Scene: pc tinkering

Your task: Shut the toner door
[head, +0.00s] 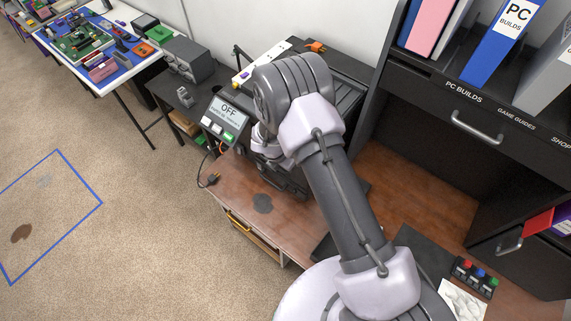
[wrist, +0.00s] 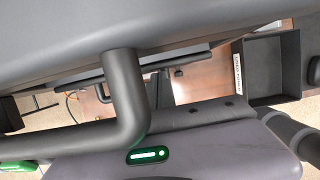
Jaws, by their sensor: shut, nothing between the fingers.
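The dark printer (head: 350,97) stands against the wall in the head view, with a tilted panel (head: 228,108) reading OFF on its left. My arm covers most of its front, so I cannot tell how far the toner door is open. My gripper's fingers are hidden behind my arm there, and I cannot make them out in the wrist view. The wrist view is a close-up: a dark grey surface (wrist: 60,45) fills the top, and a bent dark bar (wrist: 125,105) stands in front of it. I cannot tell whether either belongs to the door.
The brown desk (head: 230,190) has free room left of my arm, with a dark stain and a black plug (head: 209,180) on a cable. A shelf unit (head: 440,100) with binders rises on the right. A small dark open box (wrist: 268,67) shows in the wrist view.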

